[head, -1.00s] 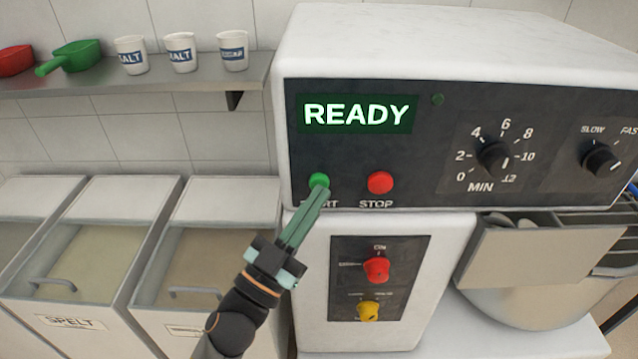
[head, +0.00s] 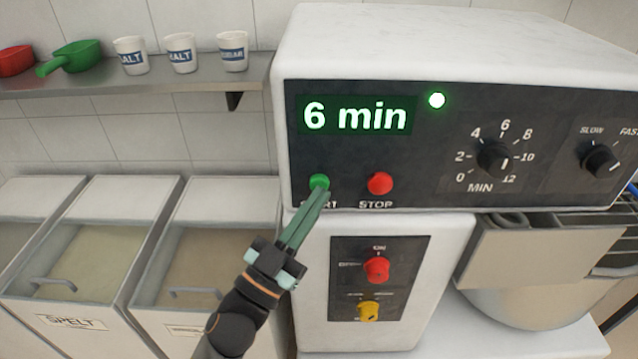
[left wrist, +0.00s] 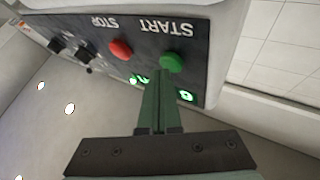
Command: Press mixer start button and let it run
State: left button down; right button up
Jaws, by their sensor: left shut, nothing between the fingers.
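The mixer (head: 450,45) has a dark control panel with a green START button (head: 319,181) and a red STOP button (head: 380,183). The display (head: 356,115) reads "6 min", and a round green lamp (head: 437,100) beside it is lit. My left gripper (head: 322,192) is shut and empty, its fingertips at the lower edge of the START button; whether they touch it I cannot tell. In the left wrist view the START button (left wrist: 172,62) shows just beyond the fingers (left wrist: 158,85). My right gripper is not in view.
The minute dial (head: 495,160) and speed dial (head: 602,160) are on the panel's right. Red (head: 376,270) and yellow (head: 368,311) knobs are below. The bowl (head: 535,295) is at lower right. Flour bins (head: 75,320) and a shelf (head: 180,90) with cups are left.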

pick_arm(q)
jog(key=shift+s, duration=0.5)
